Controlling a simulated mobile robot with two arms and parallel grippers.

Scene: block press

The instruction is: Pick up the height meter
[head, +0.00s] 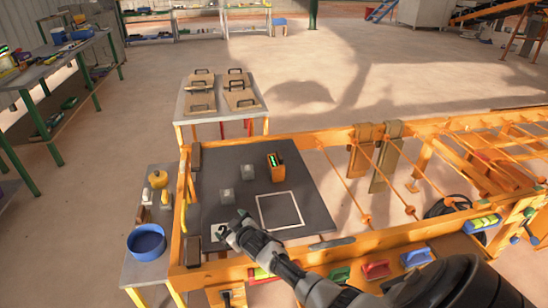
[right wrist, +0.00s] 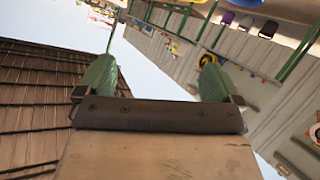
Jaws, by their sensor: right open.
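An orange device with a green display, which looks like the height meter (head: 276,167), stands on the dark panel (head: 310,205) near its far right part. My right gripper (head: 228,231) is over the panel's near left part, well apart from the meter. In the right wrist view its two green fingers (right wrist: 155,78) are spread wide with nothing between them. The meter cannot be made out in that view. Two grey blocks (head: 247,172) (head: 227,196) sit on the panel left of the meter. My left gripper is not in view.
A white square outline (head: 280,210) is marked on the panel. An orange frame (head: 365,243) surrounds it, with rods to the right. A side table with a blue bowl (head: 146,242) stands left. A table with several handled boards (head: 221,112) stands behind.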

